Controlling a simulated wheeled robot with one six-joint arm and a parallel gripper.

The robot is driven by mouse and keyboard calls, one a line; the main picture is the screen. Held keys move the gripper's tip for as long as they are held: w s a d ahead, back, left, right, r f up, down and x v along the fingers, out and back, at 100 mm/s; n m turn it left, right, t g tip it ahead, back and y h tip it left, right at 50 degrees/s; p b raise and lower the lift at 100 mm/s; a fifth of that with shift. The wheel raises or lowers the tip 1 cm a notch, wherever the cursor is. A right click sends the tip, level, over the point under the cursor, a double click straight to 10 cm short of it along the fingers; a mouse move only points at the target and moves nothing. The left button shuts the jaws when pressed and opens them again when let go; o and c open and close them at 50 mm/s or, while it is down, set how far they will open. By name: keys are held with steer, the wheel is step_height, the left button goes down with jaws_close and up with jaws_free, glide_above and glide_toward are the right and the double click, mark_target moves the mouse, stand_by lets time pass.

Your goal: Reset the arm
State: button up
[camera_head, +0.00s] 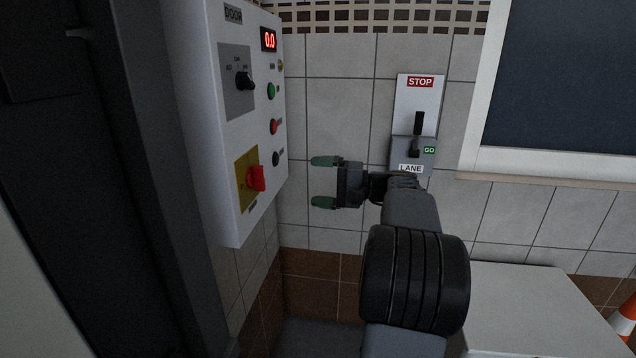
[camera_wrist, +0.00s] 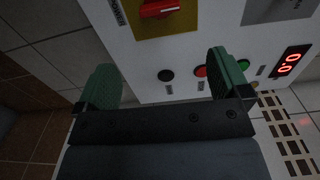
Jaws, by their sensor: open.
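My gripper (camera_head: 325,182) is open and empty, with its two green fingertips apart. In the head view it points left toward the white DOOR control box (camera_head: 210,140), with a gap between them. In the wrist view the gripper (camera_wrist: 165,85) has the box face in front of it. The red switch also shows in the wrist view (camera_wrist: 160,8).
A STOP/GO LANE lever panel (camera_head: 418,105) is on the tiled wall behind my arm, partly hidden by it. A window frame (camera_head: 480,90) is at the right. A pale cabinet top (camera_head: 530,300) and an orange-white cone (camera_head: 624,318) stand lower right.

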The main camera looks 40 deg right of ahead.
stand_by(0.3)
step_height(320, 180, down, 8)
steer(key=m+g+h, duration=0.2)
steer(key=m+h, duration=0.1)
steer(key=h, duration=0.1)
steer(key=s+a+f+n+g+h+p, duration=0.3)
steer(key=s+a+f+g+h+p, duration=0.2)
steer(key=s+a+f+g, duration=0.3)
steer(key=s+a+r+n+h+p, duration=0.2)
steer(key=s+a+r+n+p, duration=0.1)
steer(key=a, duration=0.3)
steer(key=s+a+r+n+h+p, duration=0.1)
steer(key=s+a+r+n+p, duration=0.2)
steer(key=a+n, duration=0.3)
steer(key=shift+s+a+r+t+h, duration=0.25)
steer(key=shift+s+a+t+h, duration=0.2)
steer(key=shift+s, duration=0.25)
steer(key=shift+c, duration=0.3)
